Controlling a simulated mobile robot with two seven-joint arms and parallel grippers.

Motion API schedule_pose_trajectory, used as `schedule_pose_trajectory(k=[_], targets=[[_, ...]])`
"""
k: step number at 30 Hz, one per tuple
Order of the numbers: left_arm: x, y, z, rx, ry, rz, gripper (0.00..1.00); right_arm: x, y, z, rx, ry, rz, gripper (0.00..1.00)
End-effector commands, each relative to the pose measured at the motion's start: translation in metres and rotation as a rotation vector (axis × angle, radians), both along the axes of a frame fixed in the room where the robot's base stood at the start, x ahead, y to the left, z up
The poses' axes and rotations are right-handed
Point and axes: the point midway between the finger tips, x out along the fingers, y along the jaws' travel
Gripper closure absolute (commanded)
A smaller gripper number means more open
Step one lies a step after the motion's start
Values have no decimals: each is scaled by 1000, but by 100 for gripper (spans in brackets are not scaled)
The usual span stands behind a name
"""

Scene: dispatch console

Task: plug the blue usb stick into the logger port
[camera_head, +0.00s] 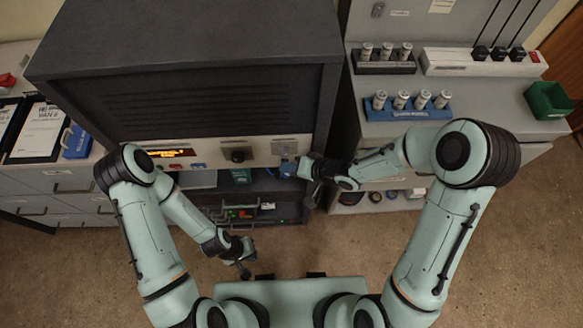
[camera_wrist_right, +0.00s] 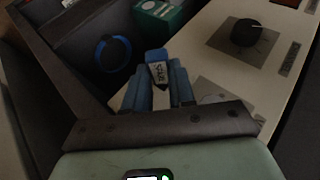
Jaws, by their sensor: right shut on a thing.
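The blue usb stick (camera_wrist_right: 156,56), with a white label bearing dark writing, is between the blue-padded fingers of my right gripper (camera_wrist_right: 158,88), which is shut on it. In the head view my right gripper (camera_head: 293,169) is at the lower right of the console's front panel, just below a light grey plate (camera_head: 285,147). A grey plate (camera_wrist_right: 208,90) also shows right of the fingers in the wrist view. The logger port opening cannot be made out, nor whether the stick touches the panel. My left gripper (camera_head: 243,268) hangs empty over the floor; its jaw state is unclear.
The panel has a black knob (camera_head: 238,155) and a lit orange display (camera_head: 168,153). An open lower bay (camera_head: 245,213) holds small items. A blue rack (camera_head: 408,108) of several cylinders and a green bin (camera_head: 549,101) stand on the right counter.

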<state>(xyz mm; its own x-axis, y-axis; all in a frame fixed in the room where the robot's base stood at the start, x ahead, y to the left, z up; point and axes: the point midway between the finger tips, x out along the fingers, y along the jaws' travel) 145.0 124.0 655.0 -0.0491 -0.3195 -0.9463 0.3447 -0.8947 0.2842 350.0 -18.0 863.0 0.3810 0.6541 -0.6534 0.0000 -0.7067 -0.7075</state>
Motion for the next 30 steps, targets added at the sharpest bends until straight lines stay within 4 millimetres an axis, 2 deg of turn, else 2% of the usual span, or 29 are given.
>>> schedule_pose_trajectory(k=[22,23,25,26,30], targets=[[5,0,6,0,-6,0,100,6,-1,1,0,-3,-3,100],[5,0,6,0,-6,0,100,6,-1,1,0,-3,-3,73],[5,0,6,0,-6,0,100,6,-1,1,0,-3,-3,50],[5,0,6,0,-6,0,100,6,-1,1,0,-2,-2,46],[5,0,6,0,-6,0,100,5,0,0,0,-1,-1,46]])
